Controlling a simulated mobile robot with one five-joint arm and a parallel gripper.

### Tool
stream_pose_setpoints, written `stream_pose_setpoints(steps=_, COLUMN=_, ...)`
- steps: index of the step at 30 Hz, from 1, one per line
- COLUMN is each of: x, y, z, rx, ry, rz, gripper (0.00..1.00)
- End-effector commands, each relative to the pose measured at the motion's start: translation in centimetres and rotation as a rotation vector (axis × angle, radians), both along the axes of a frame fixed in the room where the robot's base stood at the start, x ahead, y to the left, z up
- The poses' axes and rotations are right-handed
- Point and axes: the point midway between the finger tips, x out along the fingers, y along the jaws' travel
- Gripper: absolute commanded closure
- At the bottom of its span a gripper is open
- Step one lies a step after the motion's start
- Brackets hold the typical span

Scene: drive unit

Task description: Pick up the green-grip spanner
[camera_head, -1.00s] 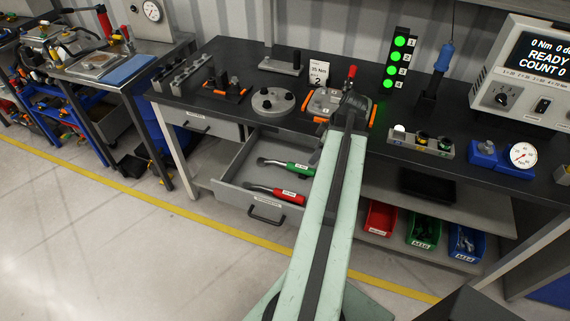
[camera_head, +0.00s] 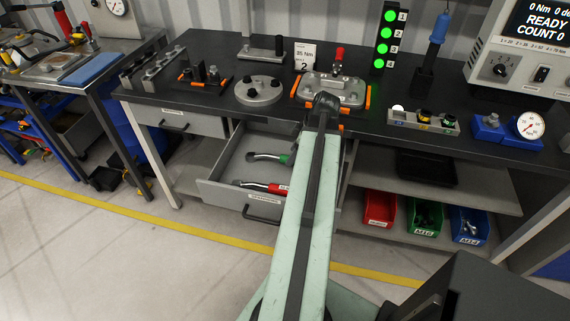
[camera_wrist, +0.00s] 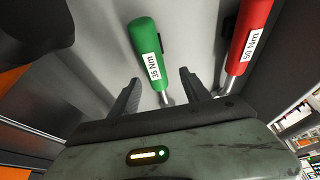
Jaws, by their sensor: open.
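The green-grip spanner (camera_wrist: 146,45) lies in the open grey drawer (camera_head: 222,178). Its green handle carries a white label that appears to read 35 Nm. In the head view its dark head end (camera_head: 262,156) shows, and my arm hides part of the grip. My gripper (camera_wrist: 160,85) is open in the wrist view, one finger on each side of the spanner's metal shaft below the green grip. I cannot tell how high above it the fingers are. In the head view my arm hides the gripper.
A red-grip spanner (camera_wrist: 250,40) lies in the same drawer, just right of my right finger in the wrist view. The workbench top (camera_head: 220,112) with fixtures is above the drawer. Red (camera_head: 380,209), green and blue bins stand on a lower shelf at right.

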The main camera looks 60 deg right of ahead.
Motion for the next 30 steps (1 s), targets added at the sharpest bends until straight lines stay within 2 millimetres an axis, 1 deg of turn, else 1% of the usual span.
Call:
stream_pose_setpoints(steps=2, x=0.0, y=-0.1, z=-0.1, rx=-0.001, ry=0.0, rz=-0.001, gripper=0.45)
stream_pose_setpoints(steps=5, x=0.3, y=-0.1, z=-0.9, rx=0.0, ry=0.0, rz=-0.002, gripper=0.45)
stream_pose_setpoints(steps=10, x=1.5, y=-0.4, z=-3.8, rx=0.0, ry=0.0, rz=-0.002, gripper=0.45)
stream_pose_setpoints(steps=12, x=1.8, y=-0.2, z=-4.8, rx=-0.001, ry=0.0, rz=-0.003, gripper=0.45)
stream_pose_setpoints(steps=14, x=2.0, y=-0.1, z=-5.1, rx=-0.001, ry=0.0, rz=-0.004, gripper=0.45)
stream_pose_setpoints(steps=20, x=2.1, y=-0.1, z=-4.7, rx=0.0, ry=0.0, rz=-0.004, gripper=0.45)
stream_pose_setpoints(steps=23, x=2.1, y=-0.1, z=-4.7, rx=0.0, ry=0.0, rz=-0.004, gripper=0.7)
stream_pose_setpoints(steps=24, x=2.0, y=-0.1, z=-4.7, rx=0.0, ry=0.0, rz=-0.004, gripper=0.81)
stream_pose_setpoints(steps=26, x=2.0, y=-0.1, z=-4.7, rx=0.0, ry=0.0, rz=-0.004, gripper=0.98)
stream_pose_setpoints(steps=27, x=2.0, y=-0.1, z=-4.7, rx=0.0, ry=0.0, rz=-0.004, gripper=1.0)
stream_pose_setpoints(steps=30, x=2.0, y=-0.1, z=-4.7, rx=0.0, ry=0.0, rz=-0.005, gripper=1.0)
